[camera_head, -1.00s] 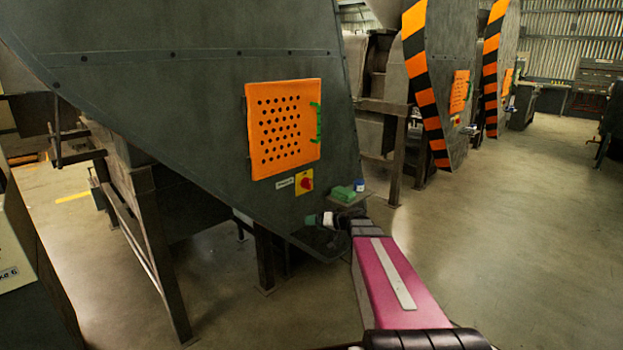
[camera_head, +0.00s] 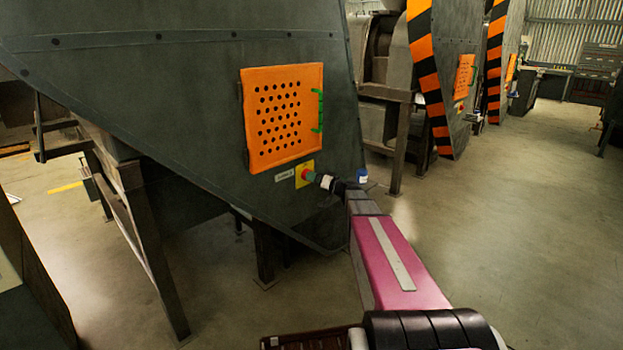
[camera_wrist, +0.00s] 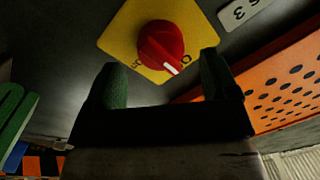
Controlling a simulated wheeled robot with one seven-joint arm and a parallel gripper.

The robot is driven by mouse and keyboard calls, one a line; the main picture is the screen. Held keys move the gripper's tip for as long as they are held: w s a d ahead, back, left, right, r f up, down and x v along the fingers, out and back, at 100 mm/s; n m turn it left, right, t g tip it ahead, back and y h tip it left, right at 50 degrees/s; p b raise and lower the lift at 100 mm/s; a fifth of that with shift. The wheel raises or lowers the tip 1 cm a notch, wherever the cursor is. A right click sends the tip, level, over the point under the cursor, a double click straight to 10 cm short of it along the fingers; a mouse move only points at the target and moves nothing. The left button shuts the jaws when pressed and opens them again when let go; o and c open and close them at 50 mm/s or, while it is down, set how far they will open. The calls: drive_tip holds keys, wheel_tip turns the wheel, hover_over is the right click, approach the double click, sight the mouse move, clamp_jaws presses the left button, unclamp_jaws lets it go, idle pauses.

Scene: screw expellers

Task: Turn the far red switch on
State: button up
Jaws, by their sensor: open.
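A red rotary switch (camera_wrist: 160,45) with a white pointer line sits on a yellow plate (camera_wrist: 118,28) on the nearest grey machine. In the wrist view its pointer slants to the lower right, towards partly hidden lettering. In the head view the yellow plate (camera_head: 309,165) is just below the orange perforated panel, and the knob (camera_head: 304,174) is partly covered. My gripper (camera_wrist: 162,80) is open, its green fingers on either side of and just short of the knob. I cannot tell whether they touch it. My gripper (camera_head: 311,176) points at the switch in the head view.
The orange panel (camera_head: 284,115) with green clips is above the switch, beside a white label (camera_head: 284,175). Further striped machines (camera_head: 440,85) stand behind to the right. A blue-capped jar (camera_head: 361,176) is just behind my arm. The floor at right is clear.

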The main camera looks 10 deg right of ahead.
drive_tip(key=shift+x, duration=1.3)
drive_tip(key=shift+c, duration=0.3)
drive_tip(key=c, duration=0.9)
drive_tip(key=shift+o, duration=0.2)
